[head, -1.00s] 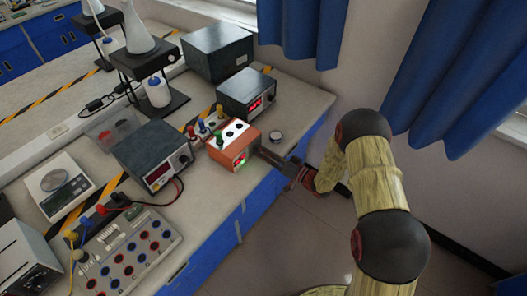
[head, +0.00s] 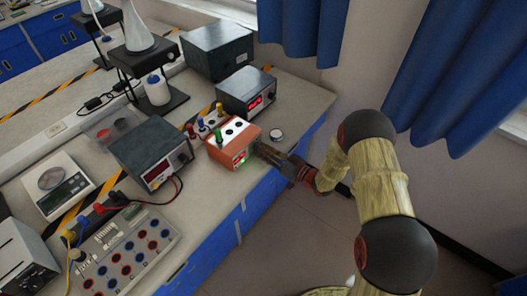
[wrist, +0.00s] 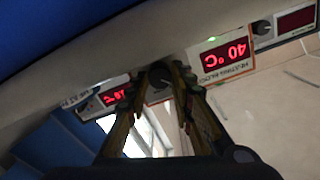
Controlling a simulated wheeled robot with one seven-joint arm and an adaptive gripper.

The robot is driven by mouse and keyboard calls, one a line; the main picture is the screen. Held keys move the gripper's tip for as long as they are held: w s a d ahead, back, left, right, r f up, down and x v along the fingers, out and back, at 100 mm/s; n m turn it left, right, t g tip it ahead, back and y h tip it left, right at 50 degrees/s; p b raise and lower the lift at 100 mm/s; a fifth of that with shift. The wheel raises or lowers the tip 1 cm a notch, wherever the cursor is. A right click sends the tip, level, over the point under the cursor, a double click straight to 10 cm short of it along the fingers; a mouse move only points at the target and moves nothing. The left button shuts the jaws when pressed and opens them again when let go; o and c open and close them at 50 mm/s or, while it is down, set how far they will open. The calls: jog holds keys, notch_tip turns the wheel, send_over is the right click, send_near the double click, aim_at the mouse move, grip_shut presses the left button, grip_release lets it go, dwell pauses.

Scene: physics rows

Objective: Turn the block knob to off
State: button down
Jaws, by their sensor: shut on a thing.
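The orange heating block (head: 220,155) with a white top sits at the bench's front edge in the head view, a small green-lit spot on its front. My gripper (head: 257,147) reaches it from the right, its fingertips at the block's front face. In the wrist view, a dark round knob (wrist: 160,76) shows between the fingertips of my gripper (wrist: 166,74), which is shut on it. The fingers hide part of the knob, and I cannot read its pointer. An upside-down red display (wrist: 226,54) reads 40 °C beside a "HEATING BLOCK" label.
A dark box with a red display (head: 246,92) stands behind the block. Another dark metered box (head: 152,152) stands to its left with red and black leads. A small round dish (head: 276,134) lies just right of the block. Blue curtains (head: 430,100) hang at the right.

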jog(key=n+b, duration=0.3)
jog(key=n, duration=0.3)
jog(key=shift+f, duration=0.1)
dwell(0.5)
jog(key=c, duration=1.6)
grip_release()
jog(key=shift+o, duration=0.3)
jog(key=shift+s, duration=0.1)
jog(key=v, duration=1.2)
